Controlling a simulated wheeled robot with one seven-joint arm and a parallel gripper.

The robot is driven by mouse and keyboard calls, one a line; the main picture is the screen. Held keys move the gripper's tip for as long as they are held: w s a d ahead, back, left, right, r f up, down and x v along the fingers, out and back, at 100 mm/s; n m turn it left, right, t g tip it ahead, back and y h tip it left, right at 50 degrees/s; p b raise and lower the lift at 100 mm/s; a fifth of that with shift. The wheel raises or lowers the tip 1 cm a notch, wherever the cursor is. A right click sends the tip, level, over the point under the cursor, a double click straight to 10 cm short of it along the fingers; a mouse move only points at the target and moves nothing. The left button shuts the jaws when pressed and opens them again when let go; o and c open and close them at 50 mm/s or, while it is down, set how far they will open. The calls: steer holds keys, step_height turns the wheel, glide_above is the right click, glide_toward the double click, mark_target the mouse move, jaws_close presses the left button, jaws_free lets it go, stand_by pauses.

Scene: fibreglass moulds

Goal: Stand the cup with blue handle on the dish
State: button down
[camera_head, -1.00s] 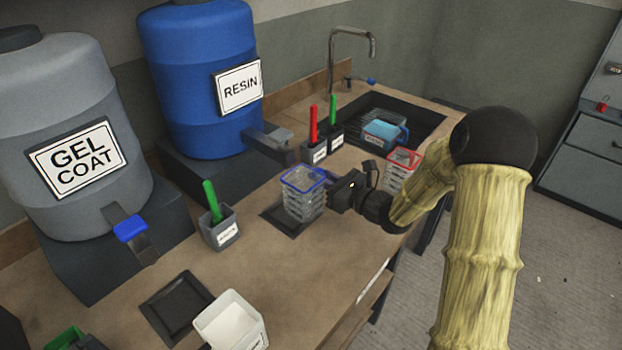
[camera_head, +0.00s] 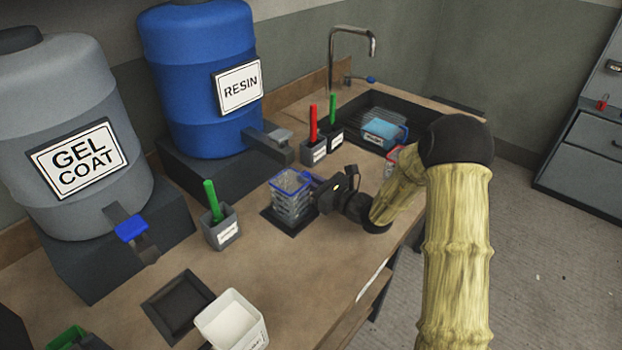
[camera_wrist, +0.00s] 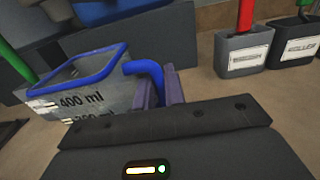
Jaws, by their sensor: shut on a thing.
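The clear cup with blue rim and blue handle (camera_head: 291,196) is upright over the black square dish (camera_head: 271,218) on the counter. The cup's base hides most of the dish; I cannot tell whether it touches it or hangs just above. My gripper (camera_head: 317,188) comes from the right and is shut on the handle. In the wrist view the cup (camera_wrist: 75,92) shows its measuring marks at the left, and my gripper's fingers (camera_wrist: 160,92) close around its blue handle (camera_wrist: 146,69). The cup's base is out of sight there.
A grey holder (camera_head: 221,232) with a green-handled tool stands left of the cup. A red-rimmed cup (camera_head: 391,160) is partly hidden by my arm. Another black square dish (camera_head: 165,318) and a white container (camera_head: 232,322) are at the front.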

steer(key=shift+f, duration=0.2)
steer(key=c, duration=1.5)
jaws_free()
steer(key=shift+r, duration=0.1)
steer(key=shift+r, duration=0.2)
steer(key=shift+s+d+f, duration=0.15)
steer(key=shift+s+d, duration=0.05)
steer(key=shift+d, duration=0.1)
steer(key=b+v, duration=0.1)
steer(key=v, duration=1)
steer(key=shift+s+d, duration=0.1)
steer(key=shift+s, duration=0.1)
steer(key=shift+w, duration=0.15)
